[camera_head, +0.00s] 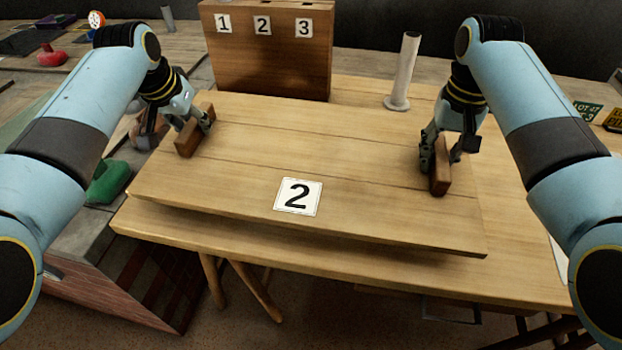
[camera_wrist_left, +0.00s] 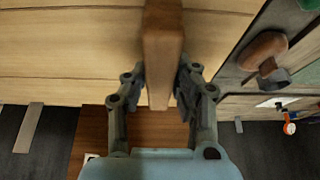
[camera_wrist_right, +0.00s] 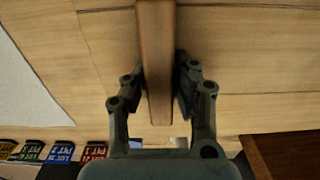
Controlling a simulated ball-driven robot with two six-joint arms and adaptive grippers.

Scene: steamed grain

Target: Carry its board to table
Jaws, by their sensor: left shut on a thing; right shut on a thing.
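The board (camera_head: 370,214) is a wide plank panel with a white label reading 2 (camera_head: 298,196) and a wooden handle at each end. It is above the wooden table (camera_head: 330,268), with a dark shadow gap under its front edge; whether its back touches is hidden. My left gripper (camera_head: 196,126) is shut on the left handle (camera_head: 188,138), which also fills the middle of the left wrist view (camera_wrist_left: 163,50). My right gripper (camera_head: 436,156) is shut on the right handle (camera_head: 440,172), also seen in the right wrist view (camera_wrist_right: 157,60).
A wooden box (camera_head: 265,60) labelled 1, 2 and 3 stands behind the board. A pale upright post (camera_head: 403,72) on a round base stands at the back right. A cluttered bench with a green object (camera_head: 108,182) is on the left. Lot signs (camera_head: 588,110) are at far right.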

